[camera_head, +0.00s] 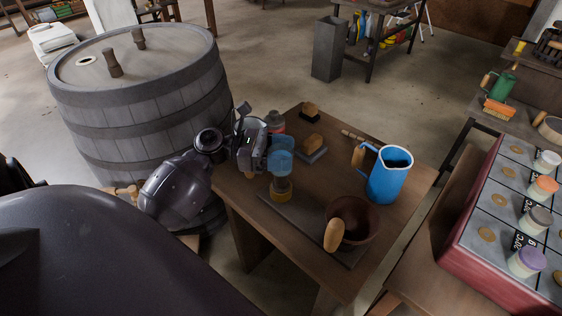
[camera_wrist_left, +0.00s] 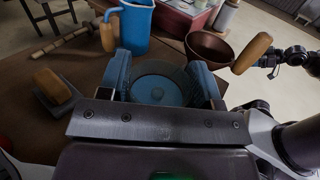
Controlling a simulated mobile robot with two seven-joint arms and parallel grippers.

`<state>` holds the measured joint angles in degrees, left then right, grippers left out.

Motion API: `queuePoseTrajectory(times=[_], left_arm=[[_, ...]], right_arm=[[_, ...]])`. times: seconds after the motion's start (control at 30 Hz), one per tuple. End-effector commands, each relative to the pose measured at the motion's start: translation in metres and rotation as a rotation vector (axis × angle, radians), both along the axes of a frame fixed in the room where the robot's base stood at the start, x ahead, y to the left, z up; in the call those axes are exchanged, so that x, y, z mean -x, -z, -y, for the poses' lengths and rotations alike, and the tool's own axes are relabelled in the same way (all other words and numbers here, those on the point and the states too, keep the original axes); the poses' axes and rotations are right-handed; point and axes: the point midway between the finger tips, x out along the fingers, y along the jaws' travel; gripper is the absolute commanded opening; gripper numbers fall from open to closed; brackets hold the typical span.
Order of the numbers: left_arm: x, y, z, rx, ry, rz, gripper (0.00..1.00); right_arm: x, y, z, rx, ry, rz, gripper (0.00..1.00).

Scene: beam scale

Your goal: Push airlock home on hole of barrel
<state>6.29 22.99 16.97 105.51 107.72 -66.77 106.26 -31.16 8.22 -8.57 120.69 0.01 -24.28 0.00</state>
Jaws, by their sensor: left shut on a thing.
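My left gripper (camera_head: 281,162) is shut on a clear, round piece that looks like the airlock (camera_head: 281,187), with an amber lower part. It is at or just above a dark board on the small table; I cannot tell if it touches. In the left wrist view the airlock's round blue-tinted top (camera_wrist_left: 158,88) lies between the blue fingers (camera_wrist_left: 162,80). The grey wooden barrel (camera_head: 150,115) stands to the left of the table, apart from the airlock. Its hole (camera_head: 86,61) shows as a pale ring on the lid. A dark jointed part, apparently my right gripper (camera_wrist_left: 275,61), shows in the left wrist view.
Two wooden pegs (camera_head: 114,64) (camera_head: 139,38) stand up from the barrel lid. A blue jug (camera_head: 386,180), a brown bowl (camera_head: 362,232) with a wooden-handled tool (camera_head: 334,235), and brushes (camera_head: 313,145) are on the table. A red-sided cabinet (camera_head: 478,262) stands at right.

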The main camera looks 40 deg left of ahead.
Motion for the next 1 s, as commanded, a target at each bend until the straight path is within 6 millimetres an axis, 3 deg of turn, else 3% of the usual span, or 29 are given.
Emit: queuePoseTrajectory(times=[0.03, 0.13, 0.37, 0.53, 0.67, 1.0], left_arm=[[0.000, 0.000, 0.000, -0.001, 0.000, -0.001, 0.32], [0.000, 0.000, 0.000, -0.001, 0.000, -0.001, 0.17], [0.000, -0.001, 0.000, -0.001, 0.000, 0.001, 0.16], [0.000, -0.014, 0.000, -0.002, 0.000, 0.006, 0.16], [0.000, -0.038, 0.000, -0.003, 0.000, 0.010, 0.16], [0.001, -0.126, 0.000, -0.004, 0.001, 0.012, 0.16]], right_arm=[[0.000, 0.000, 0.000, 0.000, 0.000, 0.000, 0.64], [0.000, 0.000, 0.000, 0.001, -0.001, 0.000, 0.64], [0.000, 0.000, 0.002, 0.006, -0.006, 0.000, 0.64], [-0.002, -0.006, 0.003, 0.011, -0.010, 0.009, 0.64], [-0.005, -0.016, 0.004, 0.012, -0.009, 0.024, 0.64], [-0.002, -0.032, 0.004, 0.005, 0.007, 0.039, 0.64]])
